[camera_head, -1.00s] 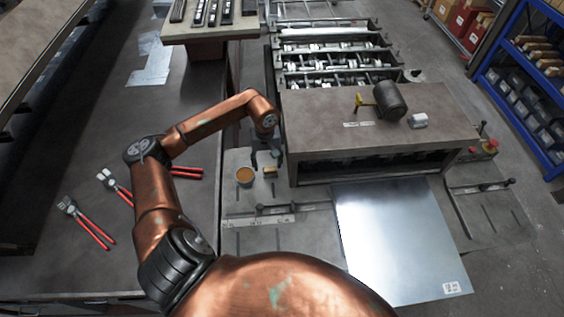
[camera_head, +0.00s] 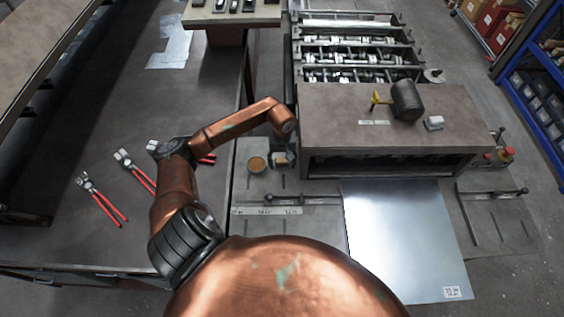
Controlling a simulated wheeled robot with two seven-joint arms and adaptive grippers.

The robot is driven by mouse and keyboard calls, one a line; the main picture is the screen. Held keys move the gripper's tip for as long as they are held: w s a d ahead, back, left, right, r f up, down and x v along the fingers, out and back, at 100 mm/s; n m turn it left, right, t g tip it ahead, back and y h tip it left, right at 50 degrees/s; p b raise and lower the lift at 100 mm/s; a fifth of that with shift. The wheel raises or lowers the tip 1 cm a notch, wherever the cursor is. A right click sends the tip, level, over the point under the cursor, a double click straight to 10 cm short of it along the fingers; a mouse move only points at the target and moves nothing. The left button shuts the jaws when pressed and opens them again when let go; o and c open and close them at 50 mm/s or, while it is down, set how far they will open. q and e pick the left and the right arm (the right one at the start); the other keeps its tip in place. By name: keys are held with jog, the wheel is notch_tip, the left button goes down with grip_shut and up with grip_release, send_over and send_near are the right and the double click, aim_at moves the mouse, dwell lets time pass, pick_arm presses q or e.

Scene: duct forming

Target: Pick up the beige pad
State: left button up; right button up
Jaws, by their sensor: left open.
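The beige pad (camera_head: 280,161) is a small tan block on the grey machine bed, just right of a round cup. My left gripper (camera_head: 281,158) is dark and points down right at the pad, with its jaws open. The fingers partly cover the pad, and I cannot tell whether they touch it. My right gripper is not in view.
The cup (camera_head: 257,164) with orange-brown contents stands close left of the gripper. The machine housing (camera_head: 390,130) rises close right, with a dark mallet (camera_head: 406,100) and a white block (camera_head: 434,122) on top. A shiny metal sheet (camera_head: 405,235) lies in front.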

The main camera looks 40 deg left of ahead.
pick_arm(q)
jog(key=shift+c, duration=0.4)
jog(key=c, duration=0.9)
jog(key=shift+r, duration=0.1)
notch_tip(320, 180, up, 28)
jog(key=b, duration=0.3)
jog(key=o, duration=0.6)
jog(key=c, duration=0.4)
